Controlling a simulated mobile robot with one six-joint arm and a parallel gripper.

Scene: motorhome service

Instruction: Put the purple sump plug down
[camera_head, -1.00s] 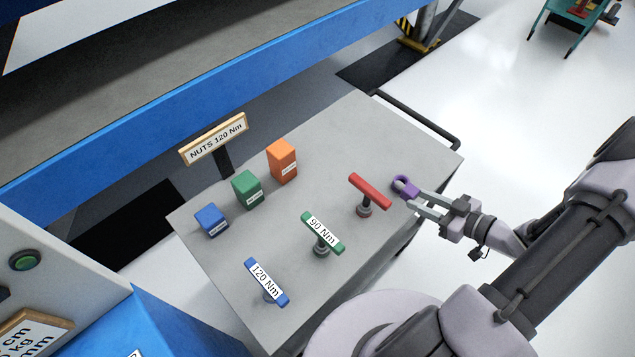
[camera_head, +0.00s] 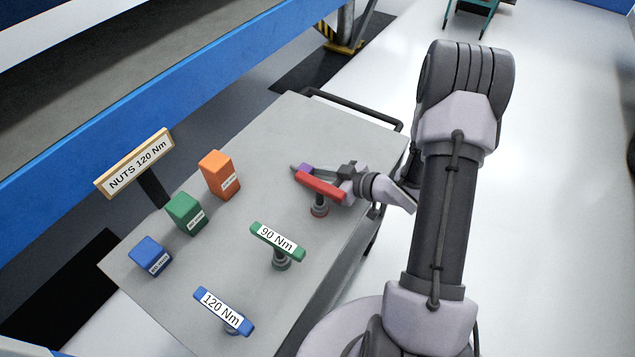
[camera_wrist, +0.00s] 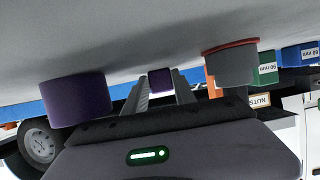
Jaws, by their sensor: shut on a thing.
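The purple sump plug (camera_head: 305,168) shows as a small purple block between my gripper's fingertips, partly hidden behind the red T-handle bar (camera_head: 320,187) in the head view. My gripper (camera_head: 303,170) is shut on it, low over the grey table (camera_head: 262,130). In the wrist view the plug (camera_wrist: 160,79) sits between the two fingers (camera_wrist: 160,84). I cannot tell whether it touches the table. A wider purple cylinder (camera_wrist: 75,101) stands at the left of the wrist view, beside the fingers; my gripper seems to hide it in the head view.
The red handle's grey post (camera_wrist: 231,66) is close beside my right-hand finger in the wrist view. Green (camera_head: 277,242) and blue (camera_head: 223,311) T-handles stand nearer. Orange (camera_head: 219,175), green (camera_head: 186,213) and blue (camera_head: 150,256) boxes line the far side, by the nuts sign (camera_head: 137,164).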

